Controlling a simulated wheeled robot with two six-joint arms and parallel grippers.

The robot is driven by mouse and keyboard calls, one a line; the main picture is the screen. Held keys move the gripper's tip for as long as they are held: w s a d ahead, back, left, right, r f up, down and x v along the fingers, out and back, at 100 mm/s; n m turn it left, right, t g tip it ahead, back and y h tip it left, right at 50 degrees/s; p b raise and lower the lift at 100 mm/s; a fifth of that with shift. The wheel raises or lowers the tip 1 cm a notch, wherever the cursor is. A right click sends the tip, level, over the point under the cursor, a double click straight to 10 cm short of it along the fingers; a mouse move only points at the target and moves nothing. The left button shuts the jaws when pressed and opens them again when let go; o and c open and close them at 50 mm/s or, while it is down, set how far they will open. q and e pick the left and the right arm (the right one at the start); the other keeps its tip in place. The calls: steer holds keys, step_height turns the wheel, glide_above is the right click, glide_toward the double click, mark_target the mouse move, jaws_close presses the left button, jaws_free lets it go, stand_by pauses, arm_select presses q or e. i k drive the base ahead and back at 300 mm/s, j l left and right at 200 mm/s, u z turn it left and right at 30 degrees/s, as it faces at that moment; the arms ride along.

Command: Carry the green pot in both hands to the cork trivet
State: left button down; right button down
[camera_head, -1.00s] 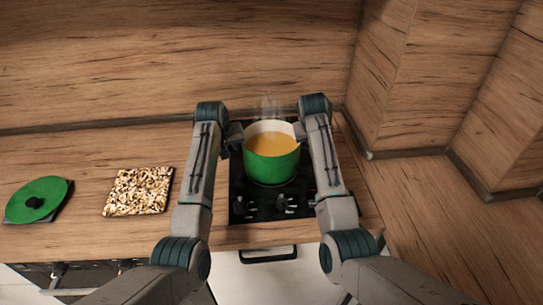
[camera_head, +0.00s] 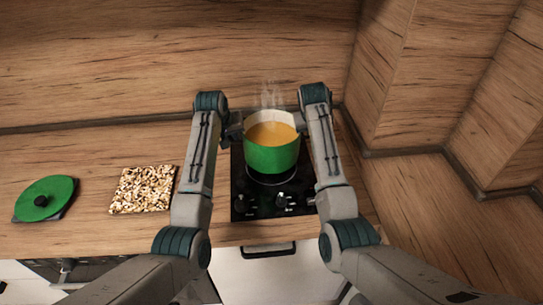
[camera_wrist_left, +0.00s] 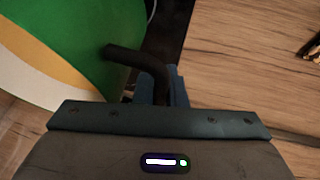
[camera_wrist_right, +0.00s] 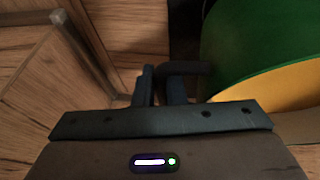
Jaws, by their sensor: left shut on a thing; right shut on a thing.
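The green pot (camera_head: 271,158) holds orange soup, steams, and is held level a little above the black hob (camera_head: 262,200). My left gripper (camera_head: 238,128) is shut on the pot's left handle; the dark handle (camera_wrist_left: 140,58) shows between the fingers in the left wrist view. My right gripper (camera_wrist_right: 160,86) is shut on the other handle (camera_wrist_right: 186,68) in the right wrist view; in the head view my arm hides most of it. The cork trivet (camera_head: 143,189), a speckled square, lies bare on the counter left of the hob.
A green lid (camera_head: 47,197) with a black knob lies on a dark board at the far left. The wooden back wall (camera_head: 180,60) rises behind, and a wooden corner panel (camera_head: 385,90) stands right of the hob. Counter between trivet and lid is clear.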

mark_target(144, 188)
steer(key=k+j, duration=0.1)
steer(key=j, duration=0.95)
steer(key=k+j, duration=0.15)
steer(key=j, duration=0.4)
steer(key=k+j, duration=0.1)
steer(key=j, duration=0.4)
